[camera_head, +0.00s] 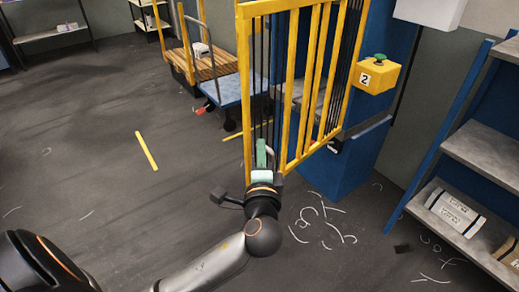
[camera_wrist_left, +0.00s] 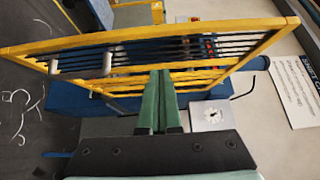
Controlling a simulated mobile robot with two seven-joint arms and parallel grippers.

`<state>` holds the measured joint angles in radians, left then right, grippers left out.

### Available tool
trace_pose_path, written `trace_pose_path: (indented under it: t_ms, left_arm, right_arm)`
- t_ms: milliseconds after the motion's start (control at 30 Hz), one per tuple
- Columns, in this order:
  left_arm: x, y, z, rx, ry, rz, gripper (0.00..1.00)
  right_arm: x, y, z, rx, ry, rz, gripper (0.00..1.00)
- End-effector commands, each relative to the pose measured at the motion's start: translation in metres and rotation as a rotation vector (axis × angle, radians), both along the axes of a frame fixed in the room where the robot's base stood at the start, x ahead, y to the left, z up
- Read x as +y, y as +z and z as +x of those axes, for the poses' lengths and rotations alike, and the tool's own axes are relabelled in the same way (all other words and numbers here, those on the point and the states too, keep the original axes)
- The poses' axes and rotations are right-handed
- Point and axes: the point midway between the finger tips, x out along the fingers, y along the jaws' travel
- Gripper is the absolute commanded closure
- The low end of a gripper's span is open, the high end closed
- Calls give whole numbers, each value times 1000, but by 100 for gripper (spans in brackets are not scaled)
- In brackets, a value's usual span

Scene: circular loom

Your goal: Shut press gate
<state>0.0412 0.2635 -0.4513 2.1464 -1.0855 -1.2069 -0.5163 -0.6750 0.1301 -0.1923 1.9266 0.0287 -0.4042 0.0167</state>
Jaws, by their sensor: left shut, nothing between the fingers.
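The press gate (camera_head: 244,80) is a yellow frame with yellow and black bars, standing upright in front of the blue press (camera_head: 345,165). In the head view its left post and slanting lower edge stand out from the press; I cannot tell how far it is swung. My left gripper (camera_head: 261,146) is shut and empty, low by the gate's left post. In the left wrist view the green fingers (camera_wrist_left: 162,90) are together and point at the gate's bars (camera_wrist_left: 190,75); contact cannot be told. A grey handle (camera_wrist_left: 107,63) shows on the gate there. My right gripper is out of view.
A yellow box with a green button (camera_head: 376,76), marked 2, sits right of the gate. A cart with a blue deck (camera_head: 225,92) stands behind on the left. A shelf (camera_head: 485,155) is at the right. The left floor is open, with a yellow strip (camera_head: 147,150).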

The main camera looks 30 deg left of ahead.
Motion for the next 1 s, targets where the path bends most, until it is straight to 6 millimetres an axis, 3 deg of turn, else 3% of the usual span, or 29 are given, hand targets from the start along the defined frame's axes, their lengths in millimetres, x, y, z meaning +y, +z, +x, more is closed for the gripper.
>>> trace_pose_path:
  t_ms: [300,600,1000]
  left_arm:
    - [39,2,56,1,3,1,100]
    - [71,0,61,2,0,-1,100]
    - [74,-1,61,2,-1,-1,100]
  right_arm:
    - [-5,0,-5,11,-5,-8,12]
    - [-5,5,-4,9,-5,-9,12]
    - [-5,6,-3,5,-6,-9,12]
